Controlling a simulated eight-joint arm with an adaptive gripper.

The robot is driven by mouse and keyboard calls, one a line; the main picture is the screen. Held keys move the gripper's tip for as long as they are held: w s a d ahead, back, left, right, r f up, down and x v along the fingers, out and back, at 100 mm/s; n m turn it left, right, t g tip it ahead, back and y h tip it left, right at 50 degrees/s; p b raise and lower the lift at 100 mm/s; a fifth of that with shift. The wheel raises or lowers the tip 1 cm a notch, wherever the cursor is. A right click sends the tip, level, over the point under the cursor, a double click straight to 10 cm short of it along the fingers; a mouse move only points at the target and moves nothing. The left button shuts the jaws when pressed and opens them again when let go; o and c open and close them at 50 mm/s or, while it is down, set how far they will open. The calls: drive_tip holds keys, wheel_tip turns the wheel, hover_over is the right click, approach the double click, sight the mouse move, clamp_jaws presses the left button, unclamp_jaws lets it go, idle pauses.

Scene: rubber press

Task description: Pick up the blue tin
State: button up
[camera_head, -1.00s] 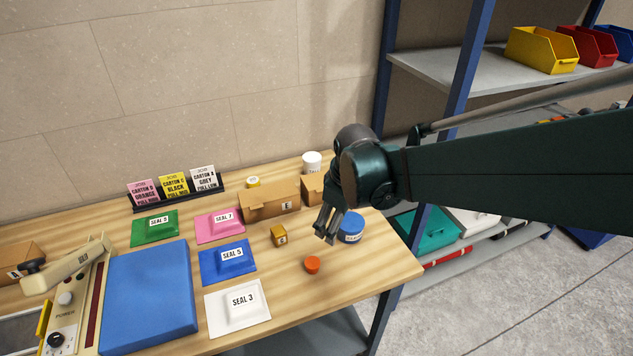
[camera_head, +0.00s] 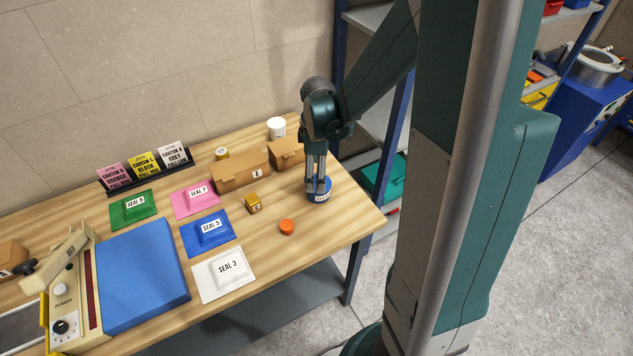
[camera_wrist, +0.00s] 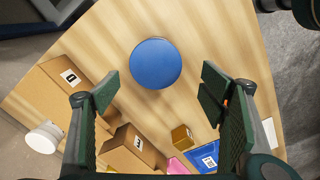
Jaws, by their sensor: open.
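The blue tin (camera_head: 319,195) stands upright on the wooden table near its right end, with a white label on its side. My gripper (camera_head: 317,182) points down over it in the head view, and its fingers hide part of the tin's top. In the wrist view the round blue lid of the tin (camera_wrist: 155,63) shows whole. My gripper (camera_wrist: 160,95) is open there, with one finger at each side of the picture. The tin lies ahead of the gap between the fingers, and nothing is held. I cannot tell whether a finger touches it.
A small orange-red piece (camera_head: 287,227) and a small golden box (camera_head: 253,203) lie left of the tin. Brown cartons (camera_head: 240,172) and a white jar (camera_head: 276,128) stand behind. Several coloured seal packets and a blue pad (camera_head: 143,272) fill the left. The table's right edge is close.

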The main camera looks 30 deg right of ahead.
drive_tip(key=shift+w+d+f, duration=0.1)
drive_tip(key=shift+d+f, duration=0.15)
drive_tip(key=shift+d, duration=0.05)
drive_tip(key=shift+f, duration=0.1)
drive_tip(key=shift+f, duration=1.2)
drive_tip(key=shift+f, duration=0.1)
drive_tip(key=shift+w+d+f+p, duration=0.1)
drive_tip(key=shift+f+p, duration=0.05)
drive_tip(key=shift+f, duration=1.1)
drive_tip(key=shift+d+f+p, duration=0.1)
drive_tip(key=shift+f+p, duration=0.05)
drive_tip(key=shift+f, duration=1.1)
drive_tip(key=shift+a, duration=0.1)
drive_tip(key=c, duration=1.3)
drive_tip(key=shift+r, duration=0.1)
drive_tip(key=shift+c, duration=0.2)
drive_tip(key=shift+r, duration=4.9)
